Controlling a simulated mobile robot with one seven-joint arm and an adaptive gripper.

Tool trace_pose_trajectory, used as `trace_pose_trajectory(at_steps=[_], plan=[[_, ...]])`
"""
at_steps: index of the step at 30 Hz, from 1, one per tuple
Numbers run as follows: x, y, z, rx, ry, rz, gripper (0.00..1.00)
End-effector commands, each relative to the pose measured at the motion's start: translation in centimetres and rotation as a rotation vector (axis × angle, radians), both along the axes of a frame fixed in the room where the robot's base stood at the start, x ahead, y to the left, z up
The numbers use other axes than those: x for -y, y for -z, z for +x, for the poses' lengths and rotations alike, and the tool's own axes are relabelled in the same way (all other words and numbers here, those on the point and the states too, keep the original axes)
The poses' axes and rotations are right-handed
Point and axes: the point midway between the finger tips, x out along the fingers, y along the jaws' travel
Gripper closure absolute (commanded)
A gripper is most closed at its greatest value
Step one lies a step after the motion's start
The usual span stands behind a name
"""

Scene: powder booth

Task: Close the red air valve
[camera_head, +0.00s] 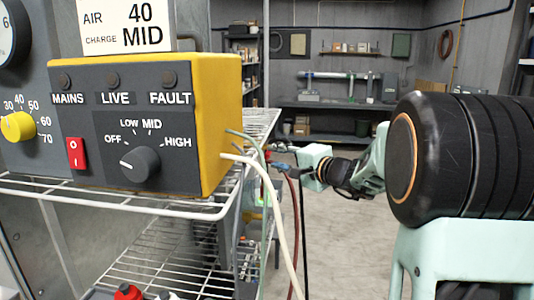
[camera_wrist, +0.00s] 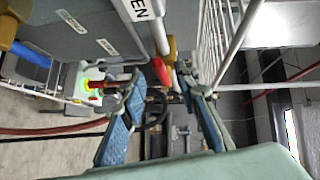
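The red valve handle (camera_wrist: 161,72) shows in the wrist view as a small red lever beside a brass fitting (camera_wrist: 171,48) on a grey pipe. My gripper (camera_wrist: 160,88) is open, with one blue-padded finger on each side of the view. The red handle lies between the fingertips in the picture; I cannot tell whether either finger touches it. In the head view my gripper (camera_head: 275,160) is at the right edge of the wire rack, beside the yellow control box. The valve cannot be made out clearly there.
The yellow control box (camera_head: 222,120) stands on the wire rack (camera_head: 130,204). Green, white and dark red hoses (camera_head: 293,215) hang near my gripper. A red-orange knob (camera_wrist: 96,84) is left of the fingers in the wrist view. Open floor (camera_head: 345,235) lies right of the rack.

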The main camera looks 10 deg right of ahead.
Motion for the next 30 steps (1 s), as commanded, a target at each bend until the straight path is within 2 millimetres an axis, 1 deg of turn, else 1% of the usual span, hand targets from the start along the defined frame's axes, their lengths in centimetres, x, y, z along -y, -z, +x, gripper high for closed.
trace_pose_trajectory(at_steps=[1,3,6,9,14,21,29,30], plan=[[-0.5,0.0,0.9,-0.001,-0.003,0.001,0.71],[-1.1,0.2,2.0,-0.001,-0.003,0.000,0.71],[-1.6,0.4,3.2,-0.002,-0.002,0.001,0.71],[-2.0,0.6,4.0,-0.001,-0.001,0.000,0.71],[-2.3,0.6,4.6,0.000,0.000,-0.001,0.71],[-2.3,0.7,4.6,0.000,0.000,-0.001,0.71],[-2.3,0.7,4.6,0.000,0.000,-0.001,1.00],[-2.3,0.7,4.6,0.000,0.000,-0.001,1.00]])
